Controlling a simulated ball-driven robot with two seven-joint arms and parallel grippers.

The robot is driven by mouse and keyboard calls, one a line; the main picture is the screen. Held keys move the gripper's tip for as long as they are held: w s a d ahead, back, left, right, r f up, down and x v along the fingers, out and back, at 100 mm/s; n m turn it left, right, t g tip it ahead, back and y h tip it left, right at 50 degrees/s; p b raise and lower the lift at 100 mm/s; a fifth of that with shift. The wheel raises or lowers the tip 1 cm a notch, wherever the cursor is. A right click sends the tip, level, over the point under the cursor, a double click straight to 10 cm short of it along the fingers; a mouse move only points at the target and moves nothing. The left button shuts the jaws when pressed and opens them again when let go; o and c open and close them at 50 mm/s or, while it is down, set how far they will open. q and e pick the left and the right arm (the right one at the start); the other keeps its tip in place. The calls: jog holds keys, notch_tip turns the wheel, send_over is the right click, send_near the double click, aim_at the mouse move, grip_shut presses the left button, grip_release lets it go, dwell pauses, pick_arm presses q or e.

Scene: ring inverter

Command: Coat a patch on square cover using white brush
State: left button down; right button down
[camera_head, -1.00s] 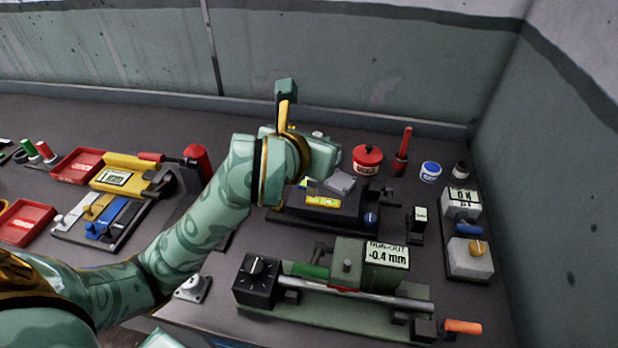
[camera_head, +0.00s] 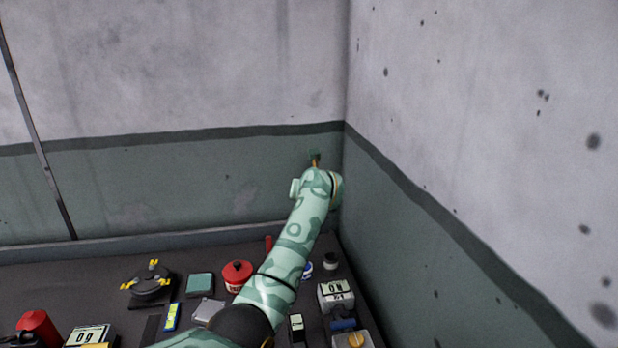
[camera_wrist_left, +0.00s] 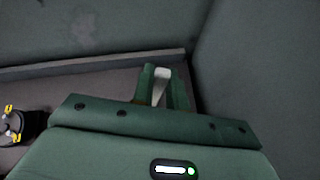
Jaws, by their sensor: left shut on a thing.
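My left gripper (camera_head: 315,160) is at the far right corner of the bench, raised in front of the green wall band. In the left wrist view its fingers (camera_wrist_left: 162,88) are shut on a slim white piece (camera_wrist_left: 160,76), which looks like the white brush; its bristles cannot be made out. A teal square block (camera_head: 200,285) and a grey square plate (camera_head: 208,311) lie on the bench to the left of my arm. I cannot tell which is the square cover. No coated patch can be made out. My right gripper is not in view.
A black round fixture with yellow clamps (camera_head: 150,284) stands left, also in the wrist view (camera_wrist_left: 10,125). A red pot (camera_head: 237,272), a blue-lidded jar (camera_head: 307,270) and a dark jar (camera_head: 330,261) stand near my arm. Walls close off the back and right.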

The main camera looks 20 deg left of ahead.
pick_arm(q)
jog(key=shift+w+d+f, duration=0.2)
jog(key=shift+f, duration=0.6)
notch_tip(320, 180, down, 6)
jog(key=m+b, duration=0.1)
jog(key=b, duration=0.2)
jog(key=shift+w+b, duration=0.15)
jog(key=shift+b, duration=0.2)
jog(key=shift+d+f+b, duration=0.1)
jog(key=shift+f+b, duration=0.2)
jog(key=shift+f, duration=0.35)
dwell(0.7)
jog(key=shift+r, duration=0.1)
jog(key=shift+r+p, duration=2.15)
jog(key=shift+r, duration=1.4)
jog(key=shift+f, duration=0.15)
